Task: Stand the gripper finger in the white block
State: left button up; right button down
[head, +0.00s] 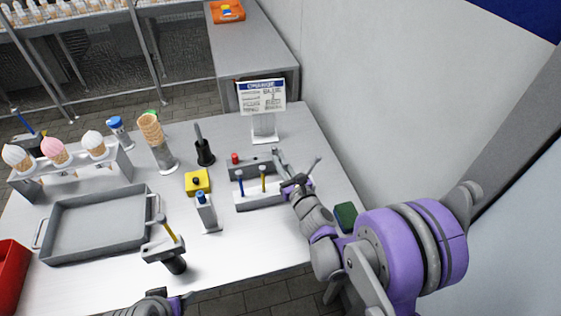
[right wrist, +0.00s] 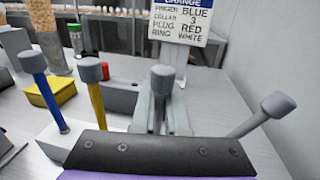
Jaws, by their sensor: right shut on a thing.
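The white block (head: 246,205) lies on the table's right side. A blue finger (head: 240,183) and a yellow finger (head: 263,180) stand upright in it. They also show at left in the right wrist view, blue (right wrist: 42,88) and yellow (right wrist: 95,95), with grey heads. My right gripper (head: 294,183) is over the block's right end and hides it. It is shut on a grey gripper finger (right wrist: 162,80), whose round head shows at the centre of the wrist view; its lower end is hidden. Another grey rod (right wrist: 265,114) leans right, its base hidden. My left gripper (head: 172,302) is cut off at the bottom edge.
Behind the block are a grey block with a red plug (head: 236,159) and a sign (head: 262,97). Left are a yellow box (head: 197,187), a white stand (head: 208,219) and a grey tray (head: 60,254). A green item (head: 346,217) lies near the right edge.

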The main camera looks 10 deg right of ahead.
jog(key=c, duration=0.9)
grip_release()
jog(key=shift+o, duration=0.2)
jog(key=s+d+b, duration=0.1)
jog(key=s+d, duration=0.1)
jog(key=s, duration=0.8)
jog(key=shift+s+b, duration=0.3)
jog(key=s+a+r+n+g+y+p, duration=0.1)
jog(key=s+a+n+g+y, duration=0.2)
jog(key=n, duration=0.7)
jog(key=s+a+r+n+g+y+p, duration=0.15)
jog(key=s+a+n+g, duration=0.3)
jog(key=n, duration=0.65)
jog(key=s+d+f+n+g+h+p, duration=0.2)
jog(key=s+d+n+g+h, duration=0.2)
jog(key=s+d+n+h, duration=0.4)
jog(key=s+d+n, duration=0.1)
jog(key=s+n, duration=0.2)
jog(key=n, duration=0.1)
jog(key=shift+s+f+n+g, duration=0.2)
jog(key=shift+s+n+g, duration=0.15)
jog(key=shift+n, duration=0.05)
